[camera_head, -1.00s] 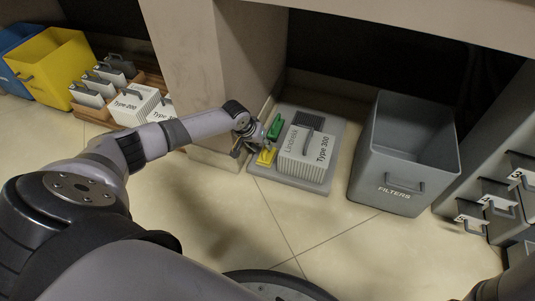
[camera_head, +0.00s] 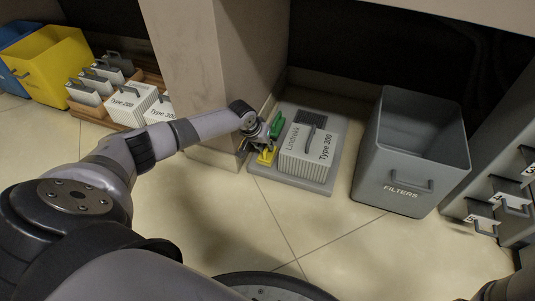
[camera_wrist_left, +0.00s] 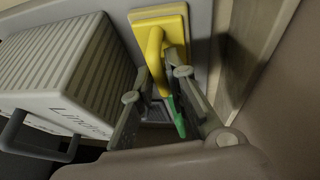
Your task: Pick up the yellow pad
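The yellow pad (camera_head: 264,157) lies at the front left of a grey base plate (camera_head: 290,182), beside the white ribbed Type 300 box (camera_head: 305,147). In the left wrist view the yellow pad (camera_wrist_left: 172,22) has a raised yellow handle. My left gripper (camera_head: 260,147) is down at the pad. In the wrist view the fingers of my left gripper (camera_wrist_left: 161,68) stand apart, one on each side of the handle, with a gap visible. A green piece (camera_head: 277,125) sits behind the pad; it shows below the fingers in the wrist view (camera_wrist_left: 177,117). My right gripper is not in view.
A grey FILTERS bin (camera_head: 400,190) stands to the right. A pillar (camera_head: 205,70) rises close behind my left forearm. Yellow (camera_head: 55,65) and blue (camera_head: 12,78) bins and a wooden tray with boxes are at the left. The front floor is clear.

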